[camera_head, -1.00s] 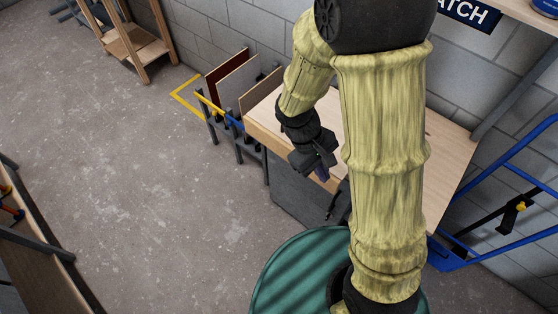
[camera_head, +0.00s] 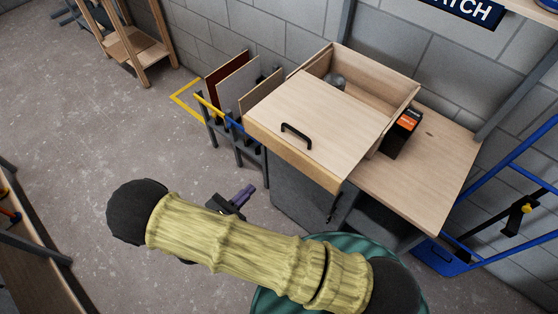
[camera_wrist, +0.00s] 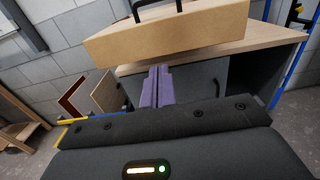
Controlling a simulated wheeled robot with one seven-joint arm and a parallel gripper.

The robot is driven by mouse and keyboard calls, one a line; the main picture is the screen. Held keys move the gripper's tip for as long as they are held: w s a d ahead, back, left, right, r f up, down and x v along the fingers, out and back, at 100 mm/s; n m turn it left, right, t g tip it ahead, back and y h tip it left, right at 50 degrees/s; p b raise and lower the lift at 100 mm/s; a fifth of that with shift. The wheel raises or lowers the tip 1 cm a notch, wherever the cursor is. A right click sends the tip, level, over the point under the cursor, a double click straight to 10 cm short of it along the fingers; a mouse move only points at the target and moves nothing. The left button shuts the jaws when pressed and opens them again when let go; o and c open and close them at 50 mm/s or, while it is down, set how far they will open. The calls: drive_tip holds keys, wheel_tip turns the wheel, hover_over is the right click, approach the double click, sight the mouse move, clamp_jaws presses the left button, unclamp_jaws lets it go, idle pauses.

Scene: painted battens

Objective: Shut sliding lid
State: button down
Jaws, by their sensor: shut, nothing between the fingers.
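A pale wooden box (camera_head: 404,97) stands on the workbench. Its flat sliding lid (camera_head: 335,112) covers the front part and leaves an open gap along the back, where a grey round object (camera_head: 336,81) shows inside. A black bar handle (camera_head: 296,135) is on the lid; it also shows at the top of the wrist view (camera_wrist: 157,9). My gripper (camera_head: 246,192) is in front of the bench, lower left of the box and apart from it. In the wrist view its purple fingers (camera_wrist: 157,83) are shut together and empty, below the box's front face.
A black and orange package (camera_head: 402,130) stands on the bench (camera_head: 430,170) right of the box. A rack of upright panels (camera_head: 238,85) stands to the left. A blue hand truck (camera_head: 500,200) is at the right, a green drum (camera_head: 275,300) below.

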sight(286, 154)
drive_tip(key=shift+w, duration=0.1)
drive_tip(key=p+x, duration=0.3)
drive_tip(key=x, duration=0.3)
drive_tip(key=p+x, duration=0.3)
drive_tip(key=x, duration=0.4)
drive_tip(key=shift+d+r, duration=0.15)
drive_tip(key=shift+r, duration=0.05)
drive_tip(key=shift+w+d+f, duration=0.15)
drive_tip(key=shift+w+d, duration=0.1)
drive_tip(key=shift+w, duration=0.3)
drive_tip(key=shift+s+a, duration=0.15)
drive_tip(key=shift+s, duration=0.05)
